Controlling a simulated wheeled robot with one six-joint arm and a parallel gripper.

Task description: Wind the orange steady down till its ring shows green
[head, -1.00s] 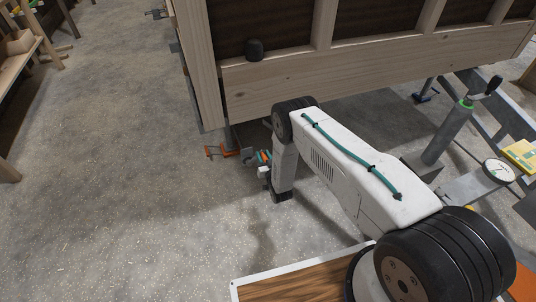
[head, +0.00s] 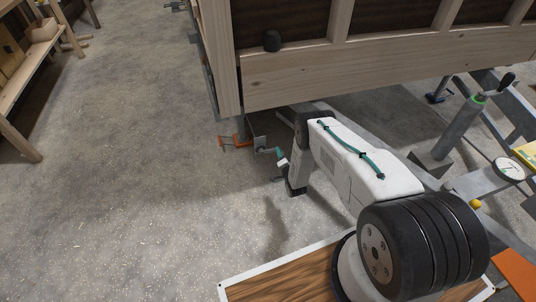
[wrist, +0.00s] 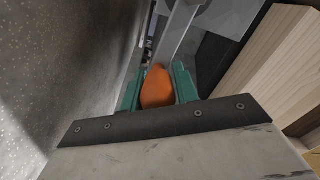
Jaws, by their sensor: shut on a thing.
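The orange steady (head: 236,141) stands under the near corner of the wooden hut, its orange foot low at the floor. Its ring cannot be made out in either view. My gripper (head: 279,154) is just right of it, low under the hut's edge. In the wrist view, the teal fingers of my gripper (wrist: 157,90) are shut on a rounded orange knob (wrist: 157,86), which sits between them. A grey metal bar runs away beyond the knob. How the knob joins the steady is hidden.
The hut's timber wall (head: 330,75) overhangs my arm. A wooden bench (head: 25,90) stands far left. The concrete floor between is open.

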